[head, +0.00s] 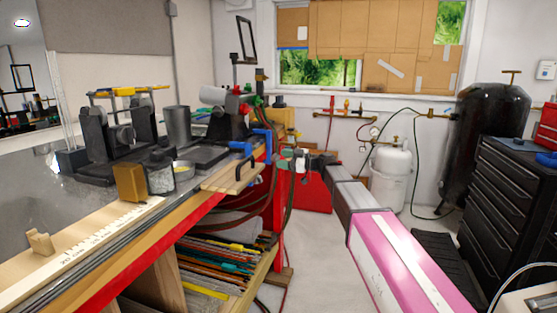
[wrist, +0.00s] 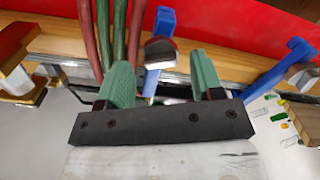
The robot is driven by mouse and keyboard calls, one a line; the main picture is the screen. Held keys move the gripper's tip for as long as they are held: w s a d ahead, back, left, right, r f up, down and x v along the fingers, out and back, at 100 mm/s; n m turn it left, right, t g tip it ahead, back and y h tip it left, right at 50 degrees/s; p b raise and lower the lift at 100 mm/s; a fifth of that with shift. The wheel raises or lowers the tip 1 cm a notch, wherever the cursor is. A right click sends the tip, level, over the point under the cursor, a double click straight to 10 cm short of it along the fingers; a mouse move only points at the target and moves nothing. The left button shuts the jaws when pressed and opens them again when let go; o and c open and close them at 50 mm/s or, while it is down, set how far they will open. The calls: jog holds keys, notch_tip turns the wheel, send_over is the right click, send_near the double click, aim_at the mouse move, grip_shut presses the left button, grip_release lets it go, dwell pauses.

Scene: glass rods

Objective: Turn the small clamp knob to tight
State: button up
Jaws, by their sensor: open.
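Two blue clamps grip the bench edge. In the head view one blue clamp (head: 262,136) stands at the bench corner, and another blue clamp (head: 241,148) is just left of it. In the wrist view a clamp with a blue end and a grey, rounded part (wrist: 160,52) lies between and beyond my green fingertips. A second blue clamp (wrist: 268,82) is to the right. I cannot tell which part is the small knob, or its tightness. My gripper (wrist: 161,75) is open, with no visible hold on anything. In the head view my gripper (head: 284,158) is beside the bench corner.
The wooden bench edge (wrist: 225,50) runs across the wrist view, with red and green hoses (wrist: 118,35) hanging left of my fingers. Glass-working equipment (head: 118,130) stands on the bench. Open floor (head: 310,225) lies right of the bench.

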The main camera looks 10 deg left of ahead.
aim_at(276, 158)
jog(key=shift+a, duration=1.35)
jog(key=shift+c, duration=0.3)
jog(key=c, duration=0.8)
jog(key=shift+o, duration=0.2)
